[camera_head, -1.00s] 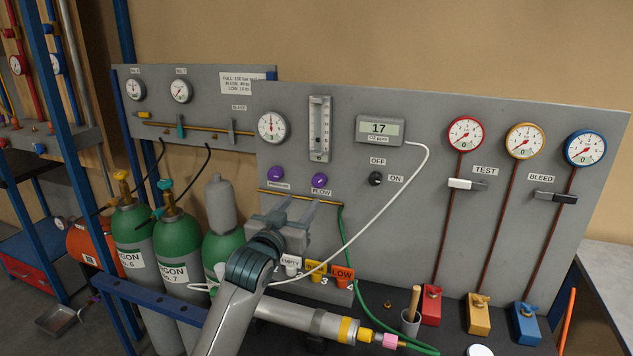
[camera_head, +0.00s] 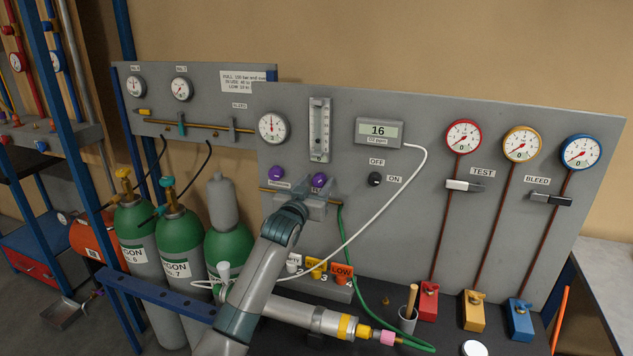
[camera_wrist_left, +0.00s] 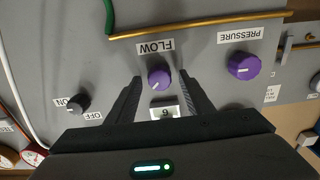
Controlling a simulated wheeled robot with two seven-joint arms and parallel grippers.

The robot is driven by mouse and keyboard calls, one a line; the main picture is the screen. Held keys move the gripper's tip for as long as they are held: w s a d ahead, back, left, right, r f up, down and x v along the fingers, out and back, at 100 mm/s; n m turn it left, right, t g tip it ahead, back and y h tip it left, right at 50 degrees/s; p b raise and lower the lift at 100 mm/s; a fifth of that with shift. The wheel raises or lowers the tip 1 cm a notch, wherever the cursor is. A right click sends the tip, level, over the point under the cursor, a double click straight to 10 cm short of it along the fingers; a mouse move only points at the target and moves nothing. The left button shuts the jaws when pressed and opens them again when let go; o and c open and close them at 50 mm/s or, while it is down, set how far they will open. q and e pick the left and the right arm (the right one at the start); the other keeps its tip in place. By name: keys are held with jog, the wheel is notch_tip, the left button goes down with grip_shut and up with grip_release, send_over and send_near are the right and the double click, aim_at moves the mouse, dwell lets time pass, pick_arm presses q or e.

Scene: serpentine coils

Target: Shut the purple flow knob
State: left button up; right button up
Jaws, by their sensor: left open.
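The purple flow knob (camera_head: 319,179) is on the grey panel below the clear flow tube. My left gripper (camera_head: 316,192) is open just in front of it and partly covers the knob and its label. In the left wrist view, which is upside down, the flow knob (camera_wrist_left: 159,78) has a pale pointer mark and shows between the tips of my open left gripper (camera_wrist_left: 161,80). No finger visibly touches it. My right gripper is in neither view.
The purple pressure knob (camera_head: 276,173) is close at the left on the same panel. A brass pipe (camera_wrist_left: 200,29) runs below both knobs. An on/off switch (camera_head: 375,179) and a white cable (camera_head: 372,218) are to the right. A meter (camera_head: 380,131) reads 16.

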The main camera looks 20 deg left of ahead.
pick_arm(q)
jog(key=shift+w, duration=0.15)
jog(key=c, duration=1)
jog(key=shift+c, duration=0.2)
jog(key=shift+n, duration=0.5)
jog(key=n+p, duration=0.1)
jog(key=n, duration=0.3)
jog(key=n+p, duration=0.1)
jog(key=n, duration=0.3)
jog(key=shift+a+n, duration=0.1)
jog(key=shift+n, duration=0.2)
jog(key=shift+f, duration=0.1)
